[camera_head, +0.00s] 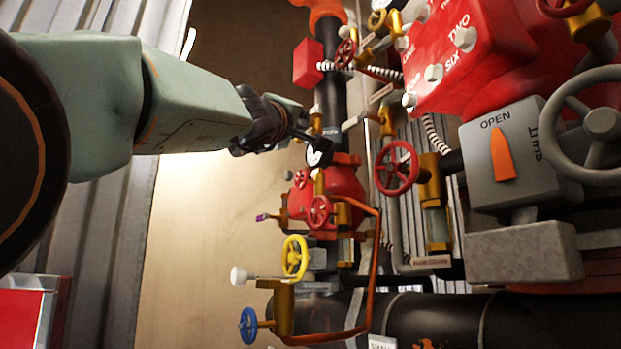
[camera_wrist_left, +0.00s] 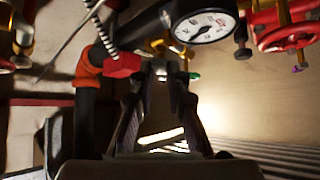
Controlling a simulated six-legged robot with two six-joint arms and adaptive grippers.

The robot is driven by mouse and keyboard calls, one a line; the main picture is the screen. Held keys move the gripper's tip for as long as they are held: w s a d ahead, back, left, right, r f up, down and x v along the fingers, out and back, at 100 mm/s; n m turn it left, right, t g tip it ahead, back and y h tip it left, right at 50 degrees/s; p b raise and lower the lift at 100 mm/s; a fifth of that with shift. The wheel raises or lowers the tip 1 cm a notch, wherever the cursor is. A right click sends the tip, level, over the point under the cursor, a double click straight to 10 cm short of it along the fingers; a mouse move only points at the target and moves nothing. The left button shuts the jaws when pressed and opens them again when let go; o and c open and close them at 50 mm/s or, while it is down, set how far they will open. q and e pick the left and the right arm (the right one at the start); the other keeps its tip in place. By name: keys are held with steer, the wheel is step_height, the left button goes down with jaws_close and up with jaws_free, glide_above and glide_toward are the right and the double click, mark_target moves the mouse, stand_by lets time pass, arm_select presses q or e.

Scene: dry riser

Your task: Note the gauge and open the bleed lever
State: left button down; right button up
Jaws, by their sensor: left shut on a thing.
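The gauge (camera_head: 314,157) has a round white dial in a dark case, just below my left gripper (camera_head: 297,130) in the head view. In the left wrist view the gauge (camera_wrist_left: 203,25) is at the top, right of the fingers; its numbers are too small to read surely. My left gripper (camera_wrist_left: 162,76) is shut on a small part with a green end (camera_wrist_left: 195,76), which seems to be the bleed lever. Brass fittings show just behind it. The fingers hide most of the lever, so its angle cannot be told. My right gripper is in neither view.
Red handwheels (camera_head: 396,167) and a yellow handwheel (camera_head: 295,256) stand out close to the arm's right and below. A grey box with an orange pointer (camera_head: 502,154) and a large grey wheel (camera_head: 600,124) are at the right. The tan wall (camera_head: 205,230) is bare.

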arm_select(q)
steer(key=shift+w+a+f+m+t+h+b, duration=0.1)
steer(key=shift+f+m+t+h+b, duration=0.05)
steer(key=shift+m+h+b, duration=0.6)
steer(key=shift+w+a+f+m+t+h+b, duration=0.15)
steer(key=shift+m+h+b, duration=0.4)
steer(key=shift+b, duration=0.4)
steer(key=shift+s+r, duration=0.1)
steer(key=shift+r, duration=0.05)
